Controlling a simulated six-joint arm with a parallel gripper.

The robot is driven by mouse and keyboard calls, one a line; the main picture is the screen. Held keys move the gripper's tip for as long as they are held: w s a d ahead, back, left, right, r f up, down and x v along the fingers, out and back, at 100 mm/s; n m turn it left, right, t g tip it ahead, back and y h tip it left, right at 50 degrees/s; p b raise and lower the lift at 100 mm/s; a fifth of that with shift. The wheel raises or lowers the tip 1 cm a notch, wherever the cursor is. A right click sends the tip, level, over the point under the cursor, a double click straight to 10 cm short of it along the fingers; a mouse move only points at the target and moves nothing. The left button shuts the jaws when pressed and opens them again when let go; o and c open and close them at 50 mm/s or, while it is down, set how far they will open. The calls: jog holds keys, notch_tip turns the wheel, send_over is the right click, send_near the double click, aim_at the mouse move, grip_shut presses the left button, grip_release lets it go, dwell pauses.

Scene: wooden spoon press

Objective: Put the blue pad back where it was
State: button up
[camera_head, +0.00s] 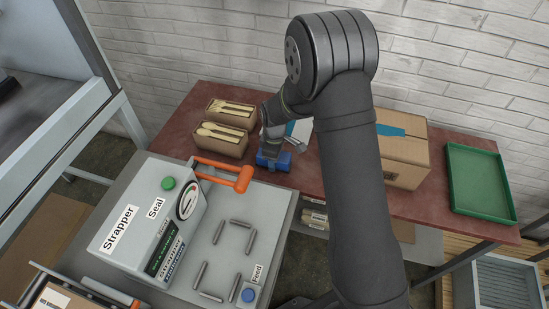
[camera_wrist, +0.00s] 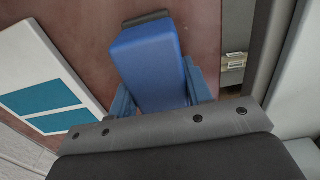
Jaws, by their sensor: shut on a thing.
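The blue pad (camera_wrist: 152,65) is a blue block with a dark strip at its far end. My gripper (camera_wrist: 158,92) is shut on it, with a blue finger on each side. In the head view the blue pad (camera_head: 273,160) is at the red table's front edge, below my gripper (camera_head: 275,150). I cannot tell whether the pad touches the table top. My arm hides part of the table behind it.
A white and blue card (camera_wrist: 45,75) lies beside the pad. A carton (camera_head: 405,160) and green tray (camera_head: 475,180) are right. The strapper (camera_head: 150,225), with an orange handle (camera_head: 243,180), stands in front.

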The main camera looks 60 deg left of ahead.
jog(key=shift+f, duration=0.15)
jog(key=o, duration=0.9)
notch_tip(320, 180, up, 12)
jog(key=shift+r, duration=0.15)
notch_tip(320, 180, down, 12)
jog(key=shift+r, duration=1.7)
